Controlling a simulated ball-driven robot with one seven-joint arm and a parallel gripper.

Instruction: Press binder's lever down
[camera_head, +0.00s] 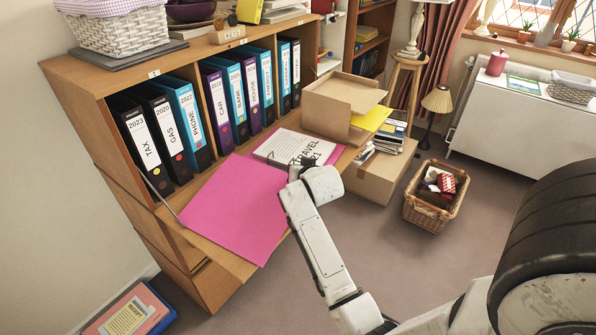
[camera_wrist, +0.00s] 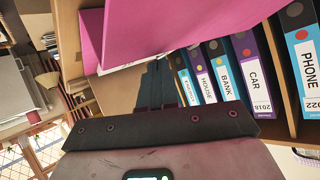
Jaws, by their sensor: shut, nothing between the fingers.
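An open pink binder (camera_head: 238,208) lies on the fold-down desk flap, with a white page marked TRAVEL (camera_head: 290,142) at its far side. A small dark metal piece (camera_head: 269,157) shows between the pink sheet and the page; I cannot tell clearly whether it is the lever. My gripper (camera_head: 298,165) is low over the page's near edge and hides part of it. In the wrist view, my gripper (camera_wrist: 155,88) has its dark fingers together and empty, and the pink binder (camera_wrist: 190,25) fills the top. Whether the fingers touch anything is unclear.
Upright labelled binders (camera_head: 218,107) stand in the shelf behind the flap (camera_head: 222,258). An open cardboard box (camera_head: 328,104) stands close at the right of the page, on another box. A wicker basket (camera_head: 436,196) sits on the floor, with clear carpet around it.

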